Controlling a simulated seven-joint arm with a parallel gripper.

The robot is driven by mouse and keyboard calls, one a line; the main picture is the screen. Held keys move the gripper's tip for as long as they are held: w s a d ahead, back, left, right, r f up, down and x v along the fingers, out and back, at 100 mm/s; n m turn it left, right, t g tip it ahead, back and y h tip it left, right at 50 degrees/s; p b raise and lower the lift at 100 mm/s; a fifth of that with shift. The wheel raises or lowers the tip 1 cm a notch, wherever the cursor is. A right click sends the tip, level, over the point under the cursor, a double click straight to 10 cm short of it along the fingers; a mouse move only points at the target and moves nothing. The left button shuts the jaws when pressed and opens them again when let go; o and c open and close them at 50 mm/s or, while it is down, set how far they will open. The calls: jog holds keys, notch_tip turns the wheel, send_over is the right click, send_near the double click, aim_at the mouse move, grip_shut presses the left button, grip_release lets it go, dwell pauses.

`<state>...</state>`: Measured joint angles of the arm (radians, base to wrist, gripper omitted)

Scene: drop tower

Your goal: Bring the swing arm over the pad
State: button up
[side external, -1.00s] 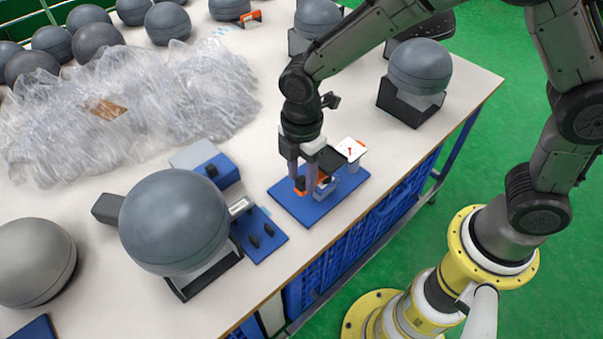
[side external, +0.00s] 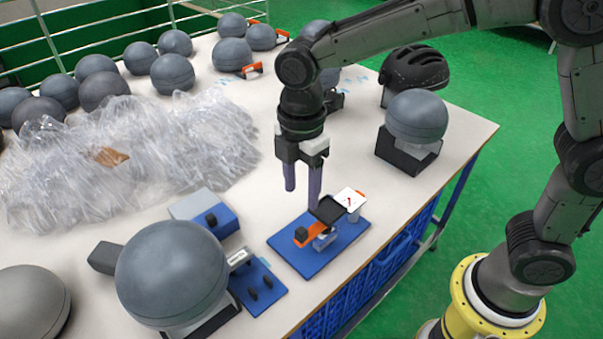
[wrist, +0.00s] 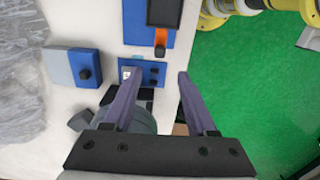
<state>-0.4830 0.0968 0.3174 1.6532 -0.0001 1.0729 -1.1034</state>
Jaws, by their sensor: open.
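The swing arm (side external: 311,232) is an orange bar on a blue base, with a black knob at its near end and a black plate at its far end. A white square pad (side external: 350,200) with a red mark is beside the black plate at the upper right. Whether the plate overlaps the pad is unclear. In the wrist view, the orange bar (wrist: 160,38) and black plate show at the top; the pad is not visible. My gripper (side external: 302,198) is open and empty, above and behind the base, apart from the swing arm. Its fingers (wrist: 158,75) also show in the wrist view.
A large grey dome (side external: 172,272) and a blue fixture (side external: 262,284) with black knobs stand left of the base. A blue-grey box (side external: 205,212) and crumpled clear plastic (side external: 130,150) lie farther left. Another dome (side external: 416,115) stands behind right. The table's front edge is close.

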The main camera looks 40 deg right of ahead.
jog(key=shift+r, duration=1.5)
jog(key=s+d+r+m+t, duration=0.3)
jog(key=s+d+r+m, duration=0.25)
jog(key=d+r, duration=0.5)
jog(key=s+d+f+m+t, duration=0.1)
jog(key=s+d+f+m, duration=0.2)
jog(key=s+m, duration=0.3)
jog(key=s+d+f+m+t, duration=0.1)
jog(key=s+d+f+m, duration=0.3)
jog(key=s+m, duration=0.2)
jog(key=shift+s+d+m+t, duration=0.2)
jog(key=shift+d+m+t, duration=0.05)
jog(key=shift+m+t, duration=0.1)
